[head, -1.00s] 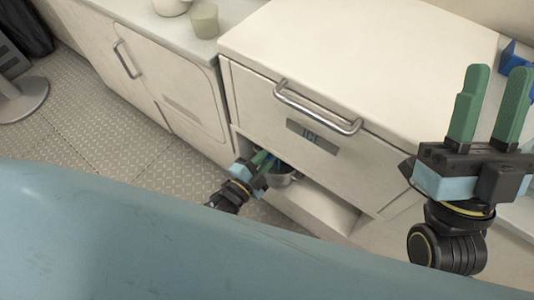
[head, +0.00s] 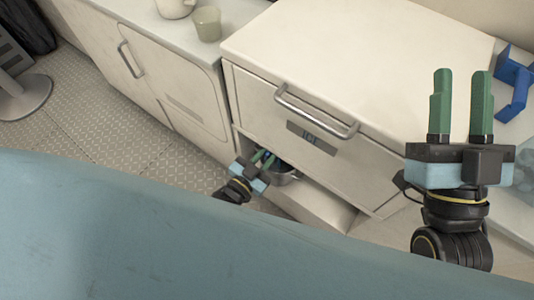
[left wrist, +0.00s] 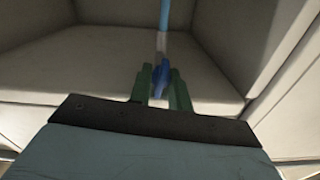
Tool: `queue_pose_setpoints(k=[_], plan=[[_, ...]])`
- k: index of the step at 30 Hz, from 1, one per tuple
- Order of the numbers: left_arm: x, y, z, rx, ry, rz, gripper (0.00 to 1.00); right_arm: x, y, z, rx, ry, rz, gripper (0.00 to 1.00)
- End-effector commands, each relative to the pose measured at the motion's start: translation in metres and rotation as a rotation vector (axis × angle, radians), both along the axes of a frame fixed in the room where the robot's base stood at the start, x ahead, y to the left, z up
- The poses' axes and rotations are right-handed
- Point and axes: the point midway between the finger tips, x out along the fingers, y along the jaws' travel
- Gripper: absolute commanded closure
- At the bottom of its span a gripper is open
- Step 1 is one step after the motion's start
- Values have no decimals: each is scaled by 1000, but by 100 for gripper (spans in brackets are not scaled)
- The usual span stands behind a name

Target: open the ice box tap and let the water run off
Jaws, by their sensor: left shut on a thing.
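The white ice box (head: 250,92) carries an "ICE" label and a metal bar handle, above an open recess. My left gripper (head: 266,157) reaches into that recess. In the left wrist view its green fingers (left wrist: 161,74) are shut on the blue tap handle (left wrist: 160,73). A light-blue strip (left wrist: 164,14) runs from behind the handle to the top edge; I cannot tell whether it is water or a tube. A metal bowl (head: 288,177) sits in the recess beside the left gripper, its inside mostly hidden. My right gripper (head: 461,75) is open and empty, fingers upward, at the right.
A cup (head: 207,24) and a white pot (head: 174,6) stand on the left counter (head: 138,14). A blue bracket-like thing (head: 515,80) lies at the right. The ice box top (head: 350,45) is bare.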

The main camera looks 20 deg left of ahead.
Motion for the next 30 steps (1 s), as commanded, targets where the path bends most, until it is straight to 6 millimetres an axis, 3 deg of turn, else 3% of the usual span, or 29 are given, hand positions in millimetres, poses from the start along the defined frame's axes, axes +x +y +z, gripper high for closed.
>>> queue_pose_setpoints(k=[23, 24, 26, 30], plan=[[-1, 1, -1, -104, 40, 0, 100, 1, 0, -2, -6, 22, 0, 64], [-1, 1, -1, -104, 40, 0, 80, 1, 0, -2, -6, 22, 0, 64], [-1, 1, -1, -104, 40, 0, 72, 1, 0, -2, -6, 22, 0, 64], [0, 1, -1, -103, 39, 0, 72, 1, 0, -2, -6, 23, 0, 64]])
